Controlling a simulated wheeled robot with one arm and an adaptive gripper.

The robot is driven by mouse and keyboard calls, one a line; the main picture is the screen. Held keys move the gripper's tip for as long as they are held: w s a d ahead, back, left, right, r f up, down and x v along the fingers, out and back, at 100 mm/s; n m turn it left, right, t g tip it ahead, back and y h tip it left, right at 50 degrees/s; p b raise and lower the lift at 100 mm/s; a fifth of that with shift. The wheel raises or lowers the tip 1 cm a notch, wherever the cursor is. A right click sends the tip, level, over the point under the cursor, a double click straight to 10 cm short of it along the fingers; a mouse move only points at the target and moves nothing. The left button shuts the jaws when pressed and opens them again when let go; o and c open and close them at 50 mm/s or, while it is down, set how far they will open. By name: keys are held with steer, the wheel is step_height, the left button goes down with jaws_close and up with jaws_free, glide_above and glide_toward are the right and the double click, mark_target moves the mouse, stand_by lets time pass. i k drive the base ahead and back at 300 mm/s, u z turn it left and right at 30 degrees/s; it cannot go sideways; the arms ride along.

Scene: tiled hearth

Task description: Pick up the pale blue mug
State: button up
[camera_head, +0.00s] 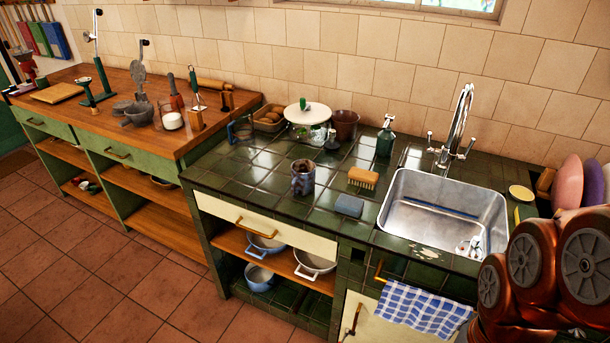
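I cannot clearly make out a pale blue mug. A dark, mottled mug-like cup (303,178) stands upright on the green tiled counter, left of the sink. A bluish see-through vessel (241,130), perhaps with a handle, stands at the counter's left end beside the wooden worktop. Either could be the mug; its colour is hard to tell from here. My gripper is not in view. Only copper-coloured links of my arm show at the lower right, hiding the counter's right front part.
Around the cup are a blue sponge (349,205), a brush (363,178), a green bottle (385,137) and a brown pot (346,125). A steel sink (440,207) with a tall tap (460,125) lies right. Pans (314,263) sit on the shelf below. The tiled floor (140,270) at left is clear.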

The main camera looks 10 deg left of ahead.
mark_target(303, 170)
steer(key=u, duration=3.5)
steer(key=k, duration=0.65)
steer(key=z, duration=1)
